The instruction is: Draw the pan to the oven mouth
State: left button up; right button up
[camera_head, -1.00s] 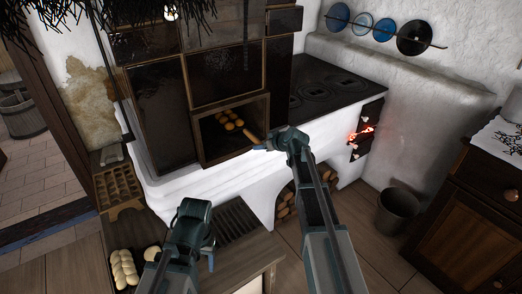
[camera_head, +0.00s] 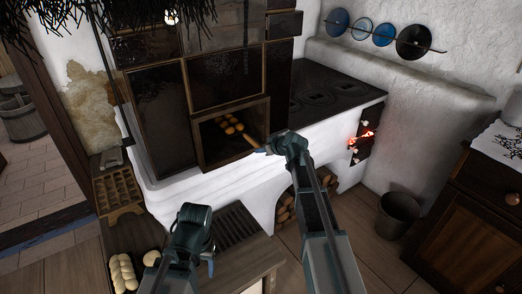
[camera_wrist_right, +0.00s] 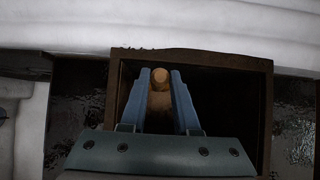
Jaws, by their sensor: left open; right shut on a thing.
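The pan sits inside the dark oven opening (camera_head: 203,143). Its dark body is hard to make out, but several golden buns (camera_head: 231,124) mark where it lies. Its wooden handle (camera_head: 250,140) points out through the mouth towards the front right. My right gripper (camera_head: 264,150) is at the lower right of the mouth, shut on the handle. In the right wrist view the handle (camera_wrist_right: 160,97) lies between the two blue fingers, in front of the dark framed opening. My left gripper (camera_head: 210,262) is open and empty, low above the wooden bench, well away from the pan.
The bench (camera_head: 248,262) holds pale dough pieces (camera_head: 123,272) at its left. A wooden mould tray (camera_head: 118,190) stands left of the stove. The black cooktop (camera_head: 330,92) and glowing firebox (camera_head: 362,137) are at right. A bucket (camera_head: 398,212) stands on the floor.

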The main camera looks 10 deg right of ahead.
jog(key=shift+s, duration=0.1)
grip_shut()
jog(key=s+d, duration=0.3)
jog(key=s, duration=0.6)
jog(key=shift+s+d, duration=0.15)
jog(key=shift+d, duration=0.05)
dwell(0.9)
jog(key=o, duration=1)
grip_release()
jog(key=shift+p+v, duration=4.15)
jog(key=shift+v, duration=2.75)
